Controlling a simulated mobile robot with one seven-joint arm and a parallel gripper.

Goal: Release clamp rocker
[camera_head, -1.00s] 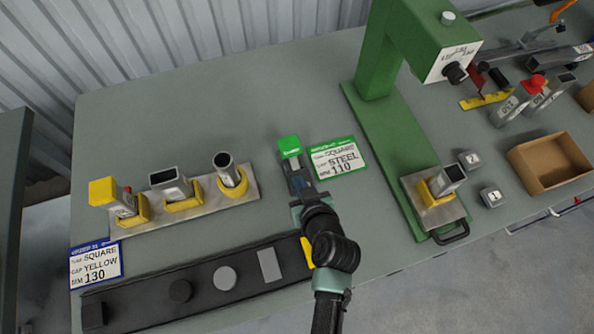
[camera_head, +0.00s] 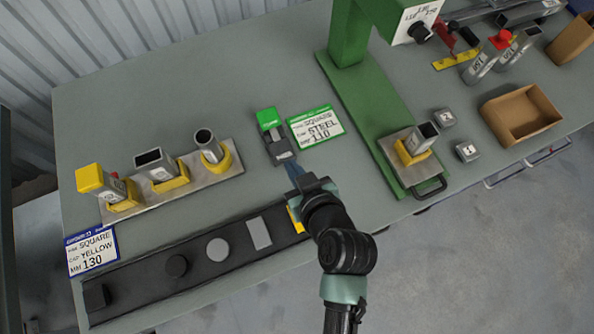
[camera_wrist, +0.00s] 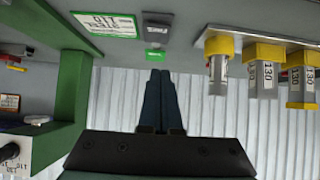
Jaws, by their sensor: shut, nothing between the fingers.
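A small grey clamp block with a green rocker end (camera_head: 268,118) sits on the table in the head view. Its dark grey body (camera_head: 277,138) extends towards me. The green part also shows ahead of the fingers in the wrist view (camera_wrist: 156,55). I cannot tell the rocker's exact tilt. My gripper (camera_head: 292,170) is shut and empty, just on the near side of the block. In the wrist view the closed fingertips (camera_wrist: 160,76) point at the green part; a small gap seems to separate them.
A green-edged card (camera_head: 316,126) lies right of the block. A green press stand (camera_head: 372,105) with a yellow-clamped tube (camera_head: 422,138) stands further right. A plate (camera_head: 215,179) with several tubes is left, and a dark strip (camera_head: 150,266) runs along the front. An open box (camera_head: 520,115) is far right.

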